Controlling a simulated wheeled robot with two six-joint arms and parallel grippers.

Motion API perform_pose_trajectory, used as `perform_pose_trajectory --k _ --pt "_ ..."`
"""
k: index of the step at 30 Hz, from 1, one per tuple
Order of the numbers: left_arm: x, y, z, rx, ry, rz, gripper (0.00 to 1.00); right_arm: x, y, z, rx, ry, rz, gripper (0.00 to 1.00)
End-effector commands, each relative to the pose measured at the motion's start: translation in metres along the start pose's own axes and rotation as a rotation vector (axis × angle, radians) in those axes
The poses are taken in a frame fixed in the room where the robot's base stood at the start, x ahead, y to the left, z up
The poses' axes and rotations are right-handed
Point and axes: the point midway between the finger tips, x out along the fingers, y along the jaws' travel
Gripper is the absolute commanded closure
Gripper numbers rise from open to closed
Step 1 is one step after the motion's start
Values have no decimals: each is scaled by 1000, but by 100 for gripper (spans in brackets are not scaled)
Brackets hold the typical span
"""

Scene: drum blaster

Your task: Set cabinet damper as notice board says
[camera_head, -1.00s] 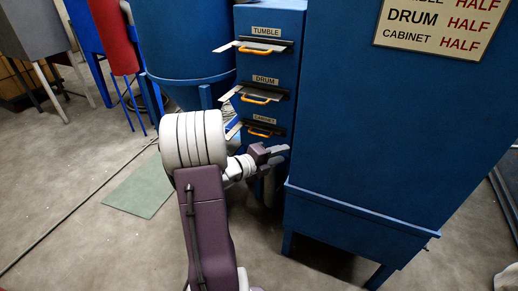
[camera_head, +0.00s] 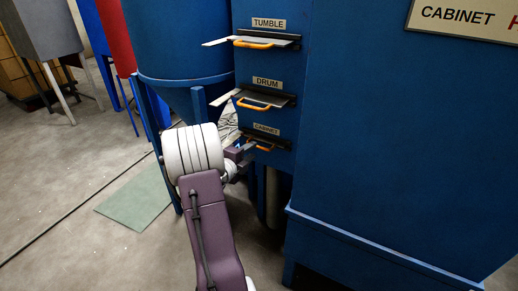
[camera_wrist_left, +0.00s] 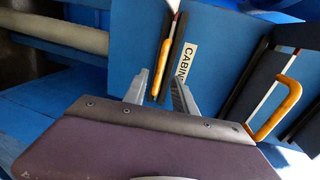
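The cabinet damper's orange handle (camera_head: 262,147) is the lowest on the blue housing, under the CABINET label (camera_head: 266,129). Its plate is mostly hidden by my arm. My left gripper (camera_head: 248,150) is at this handle. In the left wrist view its fingers (camera_wrist_left: 160,84) are open, one on each side of an orange handle (camera_wrist_left: 161,66) beside the CABINET label (camera_wrist_left: 187,62); contact cannot be told. The notice board (camera_head: 480,18) is cut off at the top right; CABINET and a red H show. My right gripper is out of view.
The tumble damper (camera_head: 224,40) and drum damper (camera_head: 226,97) sit above, their plates sticking out left. A blue hopper (camera_head: 185,50) stands left of the housing and a large blue cabinet (camera_head: 400,150) right. Open floor with a green mat (camera_head: 137,200) lies left.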

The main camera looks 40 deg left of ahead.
Motion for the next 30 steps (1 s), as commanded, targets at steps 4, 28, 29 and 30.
perform_pose_trajectory --k 4,28,29,30 --pt "32 4 -1 2 3 -1 67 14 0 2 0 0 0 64" --pt "56 0 0 -1 0 0 100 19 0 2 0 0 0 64" --pt "56 0 0 -1 0 0 100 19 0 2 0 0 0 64" --pt "56 0 0 -1 0 0 100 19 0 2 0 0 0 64"
